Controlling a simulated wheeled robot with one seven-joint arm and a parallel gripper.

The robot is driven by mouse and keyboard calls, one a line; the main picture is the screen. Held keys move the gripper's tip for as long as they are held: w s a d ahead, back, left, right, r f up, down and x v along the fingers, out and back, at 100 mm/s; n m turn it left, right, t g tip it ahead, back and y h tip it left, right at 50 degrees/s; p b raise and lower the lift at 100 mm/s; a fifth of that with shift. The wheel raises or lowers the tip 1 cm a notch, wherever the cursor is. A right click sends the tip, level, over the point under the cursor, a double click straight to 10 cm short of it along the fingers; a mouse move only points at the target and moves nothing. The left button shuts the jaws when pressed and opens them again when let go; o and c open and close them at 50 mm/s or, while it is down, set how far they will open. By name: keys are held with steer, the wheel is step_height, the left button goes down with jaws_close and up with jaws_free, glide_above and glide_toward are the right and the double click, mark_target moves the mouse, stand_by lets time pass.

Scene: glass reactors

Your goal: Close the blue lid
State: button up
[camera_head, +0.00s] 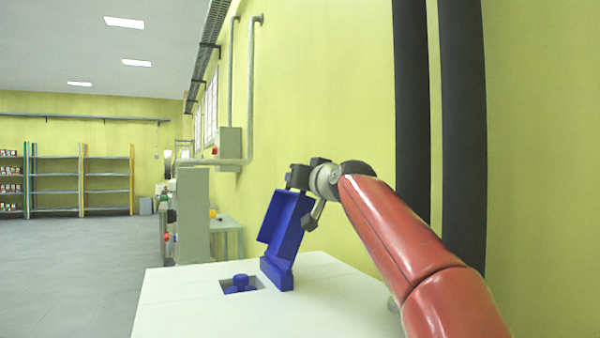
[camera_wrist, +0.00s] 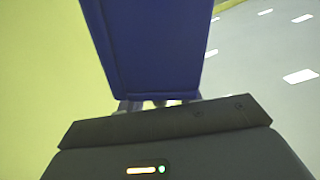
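The blue lid (camera_head: 284,220) stands raised and tilted on its blue hinge base (camera_head: 277,273) on the white table. Its hollow inner side faces left, toward the square recess. My gripper (camera_head: 311,214) is at the lid's upper right side, behind its back face. In the wrist view the lid (camera_wrist: 155,45) fills the upper middle. The fingers of my gripper (camera_wrist: 160,104) show only in part at the lid's lower edge there. The lid hides the fingertips, so I cannot tell whether they touch or grip it.
The white table (camera_head: 190,305) has a recess with a blue knob-like part (camera_head: 240,282) left of the hinge base. A yellow wall with dark vertical pipes (camera_head: 462,130) is close on the right. Shelves (camera_head: 82,180) stand far off at left across open floor.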

steer(key=shift+w+a, duration=0.1)
steer(key=shift+w, duration=0.15)
jaws_close()
steer(key=shift+a, duration=0.1)
